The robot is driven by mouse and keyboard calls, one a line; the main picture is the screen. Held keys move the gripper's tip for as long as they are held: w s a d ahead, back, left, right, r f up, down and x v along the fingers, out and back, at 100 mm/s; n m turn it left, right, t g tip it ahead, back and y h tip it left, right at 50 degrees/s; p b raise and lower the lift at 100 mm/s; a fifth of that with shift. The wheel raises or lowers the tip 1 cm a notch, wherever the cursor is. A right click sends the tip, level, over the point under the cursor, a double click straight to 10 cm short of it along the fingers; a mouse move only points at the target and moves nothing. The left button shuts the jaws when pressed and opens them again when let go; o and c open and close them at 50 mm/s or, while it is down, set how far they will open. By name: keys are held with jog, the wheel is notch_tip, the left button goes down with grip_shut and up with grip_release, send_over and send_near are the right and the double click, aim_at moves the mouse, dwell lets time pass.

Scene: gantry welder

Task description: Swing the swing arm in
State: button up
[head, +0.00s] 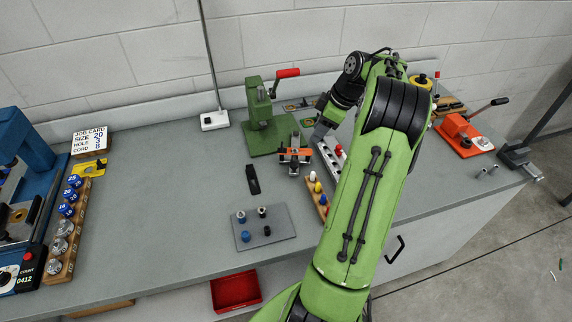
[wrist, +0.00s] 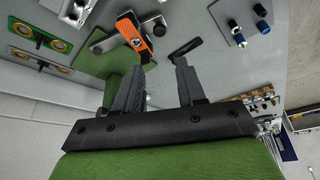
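An orange bar (head: 295,151), which looks like the swing arm, sits on a small grey fixture beside the front right of the green press (head: 260,112). In the wrist view the orange bar (wrist: 134,38) lies ahead of my gripper (wrist: 158,72), slanting, with a metal block next to it. My gripper is open, its two dark fingers apart with nothing between them. The left finger overlaps the press's green base in the picture; the right fingertip is close to a black piece (wrist: 185,48). I cannot tell whether either finger touches anything.
The black piece (head: 252,179) lies left of the fixture. A grey plate (head: 264,236) with several pegs is in front. A rack with coloured pegs (head: 317,190) stands close to my arm. An orange tool (head: 462,132) stands at the right.

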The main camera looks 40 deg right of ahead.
aim_at(295, 164)
jog(key=b+x, duration=0.3)
jog(key=x, duration=1.2)
jog(key=shift+w+f, duration=0.1)
jog(key=shift+f, duration=0.15)
grip_shut()
